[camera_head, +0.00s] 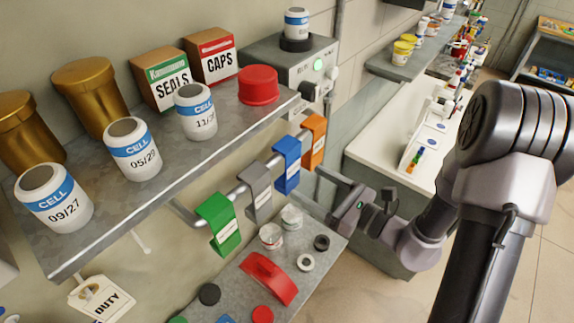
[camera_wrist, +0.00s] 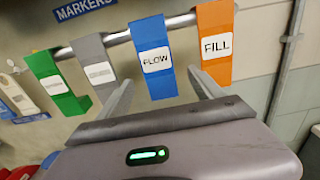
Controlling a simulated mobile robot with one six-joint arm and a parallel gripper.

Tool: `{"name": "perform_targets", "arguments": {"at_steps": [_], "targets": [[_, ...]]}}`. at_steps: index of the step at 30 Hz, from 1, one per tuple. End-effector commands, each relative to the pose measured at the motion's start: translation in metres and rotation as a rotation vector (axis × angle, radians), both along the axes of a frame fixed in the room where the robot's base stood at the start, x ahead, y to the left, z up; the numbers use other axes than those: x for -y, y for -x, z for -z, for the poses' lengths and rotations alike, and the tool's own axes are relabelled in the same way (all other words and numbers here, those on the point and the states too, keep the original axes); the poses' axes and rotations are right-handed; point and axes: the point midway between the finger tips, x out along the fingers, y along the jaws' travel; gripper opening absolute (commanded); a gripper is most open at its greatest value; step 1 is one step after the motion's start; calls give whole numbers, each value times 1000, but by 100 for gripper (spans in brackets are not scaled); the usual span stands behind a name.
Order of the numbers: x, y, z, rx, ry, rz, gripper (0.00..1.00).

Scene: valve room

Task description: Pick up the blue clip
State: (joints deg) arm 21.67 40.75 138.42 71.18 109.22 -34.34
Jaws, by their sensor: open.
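The blue clip (camera_head: 287,163) hangs on a metal rail under the shelf, between a grey clip (camera_head: 257,193) and an orange clip (camera_head: 313,140). In the wrist view the blue clip (camera_wrist: 153,58) carries a white label reading "FLOW". My gripper (camera_wrist: 163,95) is open, one finger to the left of the blue clip's lower part and the other to its right, near the orange clip (camera_wrist: 215,42). In the head view my gripper (camera_head: 331,183) is in front of and below the rail. I cannot tell whether the fingers touch the clip.
A green clip (camera_head: 219,222) hangs at the rail's near end. The shelf (camera_head: 180,175) above holds white cell jars, boxes and a red lid (camera_head: 258,85). A lower shelf (camera_head: 235,288) holds a red part (camera_head: 269,278), rings and small jars. A white counter (camera_head: 390,160) stands behind my arm.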

Motion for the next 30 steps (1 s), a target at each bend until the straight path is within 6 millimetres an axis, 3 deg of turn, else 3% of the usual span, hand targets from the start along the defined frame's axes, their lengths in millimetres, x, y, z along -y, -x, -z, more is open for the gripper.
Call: {"name": "perform_targets", "arguments": {"at_steps": [3,8,15,23,30], "targets": [[-21,-14,-2,-1,-1,-4,76],[-33,-24,0,-1,-1,-2,76],[-70,-46,6,0,0,-4,76],[-74,-50,8,-1,1,-1,76],[-74,-50,8,-1,1,-2,29]]}}
